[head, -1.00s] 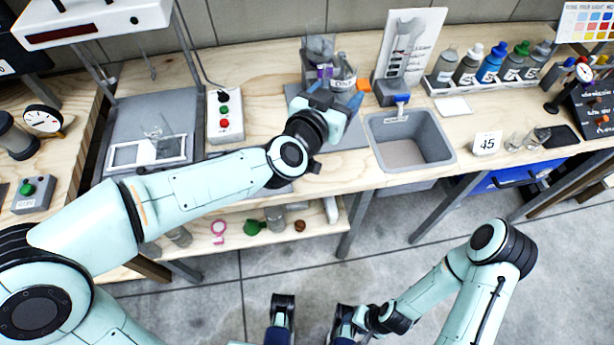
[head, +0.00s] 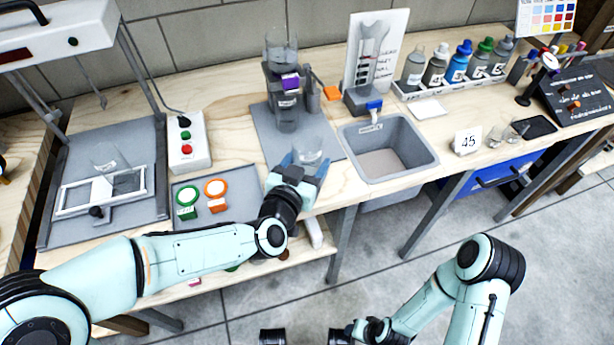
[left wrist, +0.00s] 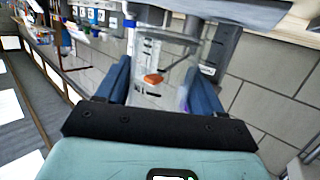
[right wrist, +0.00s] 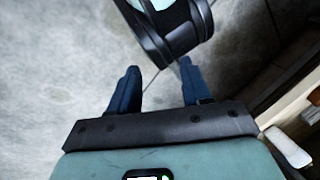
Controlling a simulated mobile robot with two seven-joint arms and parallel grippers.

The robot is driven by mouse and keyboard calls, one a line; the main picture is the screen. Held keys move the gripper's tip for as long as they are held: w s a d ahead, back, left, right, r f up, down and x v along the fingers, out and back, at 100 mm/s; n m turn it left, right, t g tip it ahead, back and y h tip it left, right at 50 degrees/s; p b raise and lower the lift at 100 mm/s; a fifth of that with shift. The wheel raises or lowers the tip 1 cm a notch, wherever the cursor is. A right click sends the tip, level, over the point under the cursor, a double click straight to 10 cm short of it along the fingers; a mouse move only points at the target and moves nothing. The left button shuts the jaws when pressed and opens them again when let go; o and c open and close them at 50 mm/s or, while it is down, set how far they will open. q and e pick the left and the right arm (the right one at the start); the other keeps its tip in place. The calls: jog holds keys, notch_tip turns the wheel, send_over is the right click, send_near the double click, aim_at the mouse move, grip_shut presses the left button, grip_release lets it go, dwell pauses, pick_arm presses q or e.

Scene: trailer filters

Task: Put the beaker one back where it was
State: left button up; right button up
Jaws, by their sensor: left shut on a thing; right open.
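My left gripper (head: 298,168) is shut on a clear glass beaker (head: 311,157), held over the front of the bench, by the grey mat (head: 262,130). The beaker's label is too blurred to read. A second clear vessel (head: 281,45) sits on top of the dark grey stand (head: 287,108) on the mat. Another beaker (head: 106,168) stands behind the white frame at the left. My right gripper (right wrist: 158,85) is open and empty, over the floor.
A grey sink (head: 405,148) lies right of the mat. A button box (head: 188,143) and a tray with green and orange rings (head: 214,188) are at the left.

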pick_arm(q)
notch_tip(320, 180, down, 4)
jog(key=shift+r+b, duration=0.15)
jog(key=shift+b, duration=0.45)
pick_arm(e)
jog(key=shift+w+d+f+t, duration=0.15)
jog(key=shift+w+d+f, duration=0.15)
jog(key=shift+w, duration=0.25)
jog(key=shift+w+d+f+t, duration=0.15)
jog(key=shift+w+d+f, duration=0.05)
jog(key=shift+w+f, duration=0.25)
pick_arm(q)
jog(key=shift+f, duration=0.25)
pick_arm(e)
jog(key=shift+w, duration=0.1)
pick_arm(q)
jog(key=shift+f, duration=0.1)
jog(key=o, duration=1.2)
pick_arm(e)
jog(key=shift+w+d+f, duration=0.1)
jog(key=shift+w, duration=0.05)
